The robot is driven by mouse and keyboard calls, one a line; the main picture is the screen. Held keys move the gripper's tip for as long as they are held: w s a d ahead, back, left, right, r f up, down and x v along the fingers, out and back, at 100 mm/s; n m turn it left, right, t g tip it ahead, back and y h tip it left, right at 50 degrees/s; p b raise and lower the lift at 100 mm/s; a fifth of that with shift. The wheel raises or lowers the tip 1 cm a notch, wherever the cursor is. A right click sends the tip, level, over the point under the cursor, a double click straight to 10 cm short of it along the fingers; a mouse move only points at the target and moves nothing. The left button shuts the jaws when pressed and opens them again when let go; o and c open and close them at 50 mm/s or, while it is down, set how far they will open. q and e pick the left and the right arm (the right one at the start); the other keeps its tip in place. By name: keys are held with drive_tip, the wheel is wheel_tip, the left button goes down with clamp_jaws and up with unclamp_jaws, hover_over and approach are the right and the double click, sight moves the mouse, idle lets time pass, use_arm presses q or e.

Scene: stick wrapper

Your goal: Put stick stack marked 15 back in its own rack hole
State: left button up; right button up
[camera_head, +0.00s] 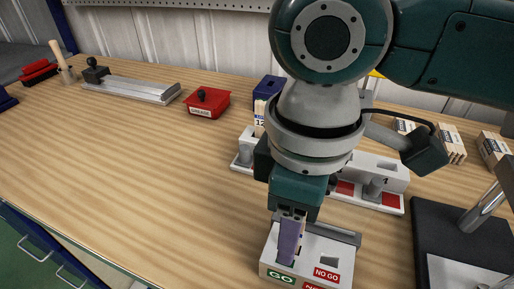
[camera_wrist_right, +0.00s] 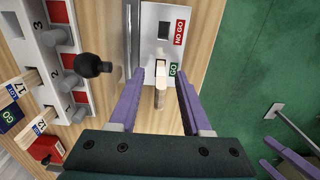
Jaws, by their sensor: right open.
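My right gripper (camera_head: 292,236) is open at the white gauge block (camera_head: 338,255) marked GO and NO GO. In the right wrist view, a pale wooden stick stack (camera_wrist_right: 160,97) stands at the GO opening, between the parted purple fingers of my right gripper (camera_wrist_right: 161,80). I see space beside the stack. Its number is not readable. The white rack (camera_head: 393,176) stands behind my right arm, which hides much of it. The rack (camera_wrist_right: 48,41) also shows in the right wrist view, with numbered holes. Purple fingers, apparently of my left gripper (camera_wrist_right: 280,158), show partly at lower right.
Stacks tagged 12 (camera_wrist_right: 38,126) and 17 (camera_wrist_right: 14,88) stand at the rack. A black knob (camera_wrist_right: 90,65) is near the right gripper. A red grease box (camera_head: 206,102) and a metal fixture (camera_head: 131,89) are at the back left. The table's left-middle is clear.

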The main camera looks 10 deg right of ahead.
drive_tip(key=shift+f, duration=0.5)
clamp_jaws()
